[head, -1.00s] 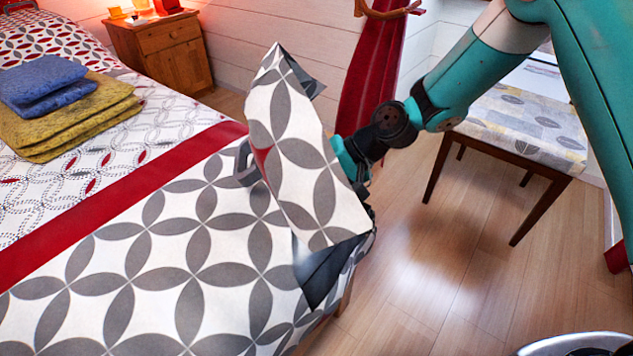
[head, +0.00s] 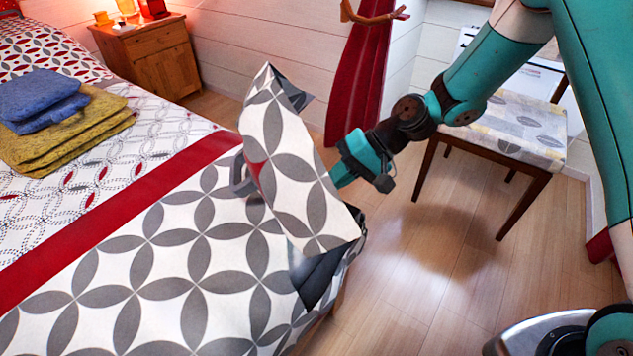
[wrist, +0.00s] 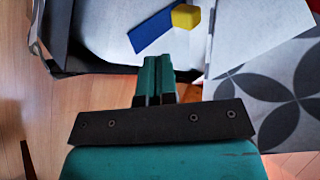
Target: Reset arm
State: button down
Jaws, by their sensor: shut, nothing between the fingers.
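My gripper (wrist: 156,80) shows in the wrist view with its two teal fingers closed together and nothing between them. In the head view my gripper (head: 343,176) is just right of an upright fabric piece (head: 285,165) with grey leaf shapes, which hides the fingertips. I cannot tell whether they touch it. In the wrist view, a blue flat piece (wrist: 165,32) and a yellow block (wrist: 186,16) lie on a pale surface beyond the fingers, apart from them.
The bed (head: 150,270) fills the left side, with folded blue cloths (head: 40,98) and yellow cloths (head: 70,135) on it. A wooden nightstand (head: 160,60) stands behind. A cushioned stool (head: 515,130) is at right. The wooden floor (head: 420,290) between is clear.

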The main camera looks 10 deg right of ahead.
jog(key=p+v, duration=0.1)
jog(key=v, duration=0.5)
jog(key=s+a+r+n+h, duration=0.2)
jog(key=s+r+n+h, duration=0.15)
jog(key=s+r, duration=0.7)
jog(key=s+d+r+n+h, duration=0.1)
jog(key=s+r, duration=0.2)
jog(key=s, duration=0.4)
jog(key=s+d+r+n+h, duration=0.1)
jog(key=s+d+r+n, duration=0.1)
jog(key=s, duration=0.4)
notch_tip(320, 180, up, 29)
jog(key=p, duration=2.9)
